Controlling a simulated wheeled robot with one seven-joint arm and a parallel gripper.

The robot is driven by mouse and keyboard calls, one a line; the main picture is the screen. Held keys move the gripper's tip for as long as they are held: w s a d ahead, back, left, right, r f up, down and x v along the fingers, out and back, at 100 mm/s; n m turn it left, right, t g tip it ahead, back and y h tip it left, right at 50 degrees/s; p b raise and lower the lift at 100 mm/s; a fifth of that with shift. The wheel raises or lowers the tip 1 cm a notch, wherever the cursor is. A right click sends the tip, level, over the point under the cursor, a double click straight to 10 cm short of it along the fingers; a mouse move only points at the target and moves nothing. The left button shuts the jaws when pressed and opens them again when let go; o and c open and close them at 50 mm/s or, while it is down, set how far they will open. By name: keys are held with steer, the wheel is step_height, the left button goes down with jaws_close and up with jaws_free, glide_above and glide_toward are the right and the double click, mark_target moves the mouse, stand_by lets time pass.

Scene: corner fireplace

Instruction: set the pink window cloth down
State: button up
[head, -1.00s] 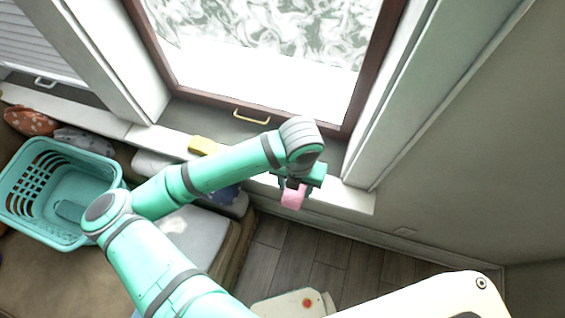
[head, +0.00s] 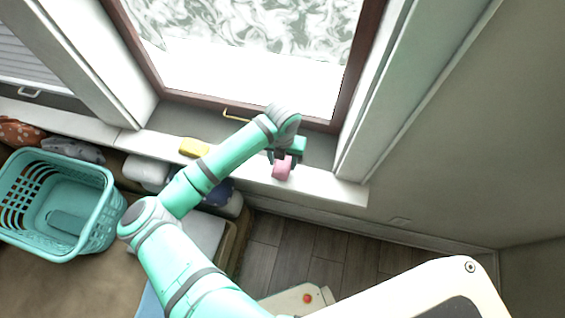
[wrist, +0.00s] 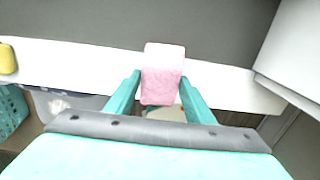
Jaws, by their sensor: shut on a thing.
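The pink window cloth (head: 282,168) is a small folded block held by my gripper (head: 284,160). In the head view it shows in front of the white window sill (head: 335,188); I cannot tell whether it touches the sill. In the wrist view the cloth (wrist: 162,75) stands out between the two teal fingers of my gripper (wrist: 162,92), with the pale sill (wrist: 90,62) behind it. The gripper is shut on the cloth. The fingertips are partly hidden by my wrist in the head view.
A yellow block (head: 194,147) lies on the sill to the left. A teal laundry basket (head: 103,222) stands at the lower left, near cushions (head: 72,145). The window frame (head: 345,100) rises behind the sill. Wooden floor (head: 300,248) lies below. The sill's right end is bare.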

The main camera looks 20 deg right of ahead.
mark_target(282, 162)
steer(key=shift+f, duration=0.95)
steer(key=shift+w+f, duration=0.1)
steer(key=shift+f, duration=0.05)
steer(key=o, duration=1.1)
step_height(282, 162, up, 12)
steer(key=shift+f, duration=0.25)
steer(key=shift+r, duration=0.45)
